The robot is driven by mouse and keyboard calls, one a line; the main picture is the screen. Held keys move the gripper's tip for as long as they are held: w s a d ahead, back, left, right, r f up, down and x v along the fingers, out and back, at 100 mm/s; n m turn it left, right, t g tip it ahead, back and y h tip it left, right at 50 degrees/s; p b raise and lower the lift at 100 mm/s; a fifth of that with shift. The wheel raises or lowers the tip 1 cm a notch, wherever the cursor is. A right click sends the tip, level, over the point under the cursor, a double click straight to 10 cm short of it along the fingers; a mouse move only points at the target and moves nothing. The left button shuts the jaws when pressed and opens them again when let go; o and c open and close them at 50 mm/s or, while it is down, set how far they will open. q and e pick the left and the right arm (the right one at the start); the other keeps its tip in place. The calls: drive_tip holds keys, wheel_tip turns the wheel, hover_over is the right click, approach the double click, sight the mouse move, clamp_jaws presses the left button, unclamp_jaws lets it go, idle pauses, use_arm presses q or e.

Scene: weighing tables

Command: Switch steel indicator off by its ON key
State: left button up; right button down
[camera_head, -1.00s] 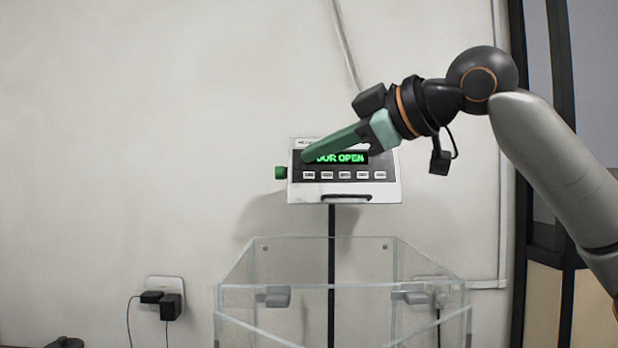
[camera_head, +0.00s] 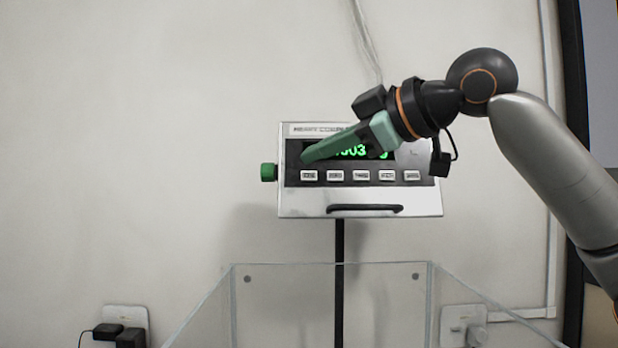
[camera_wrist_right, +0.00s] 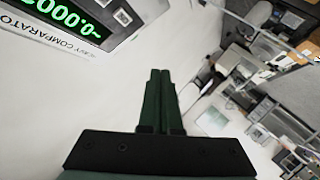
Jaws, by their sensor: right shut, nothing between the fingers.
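The steel indicator (camera_head: 290,205) is mounted on a black post against the wall. Its green display (camera_head: 368,153) is lit and partly covered by my right gripper (camera_head: 304,158); I can read only part of a number. A row of several small keys (camera_head: 361,175) runs below the display; their labels are too small to read. My right gripper is shut and empty, in front of the display's left part, with its tips just above the leftmost key. I cannot tell if it touches. In the right wrist view the indicator's lit display (camera_wrist_right: 62,18) is at upper left, beside the shut fingers (camera_wrist_right: 159,75).
A green knob (camera_head: 268,172) sticks out from the indicator's left side. A black handle (camera_head: 365,209) runs along its lower edge. A clear-walled enclosure (camera_head: 290,290) stands below. A wall socket with black plugs (camera_head: 125,330) is at lower left. The wall to the left is bare.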

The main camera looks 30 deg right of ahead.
sight(309, 176)
drive_tip(key=shift+s+a+r, duration=0.1)
drive_tip(key=shift+s, duration=0.05)
drive_tip(key=shift+w+d+f+p, duration=0.4)
drive_tip(key=shift+w+d, duration=0.25)
drive_tip(key=shift+w, duration=0.65)
drive_tip(key=shift+w+d+f+p, duration=0.45)
drive_tip(key=shift+w+d, duration=0.15)
drive_tip(key=shift+w, duration=0.7)
drive_tip(key=shift+w+d+f+p, duration=0.4)
drive_tip(key=shift+w+d, duration=0.25)
drive_tip(key=shift+w, duration=0.65)
drive_tip(key=shift+w, duration=0.1)
drive_tip(key=shift+w+d+f+p, duration=0.15)
drive_tip(key=shift+w+d+p, duration=0.1)
drive_tip(key=shift+p, duration=0.1)
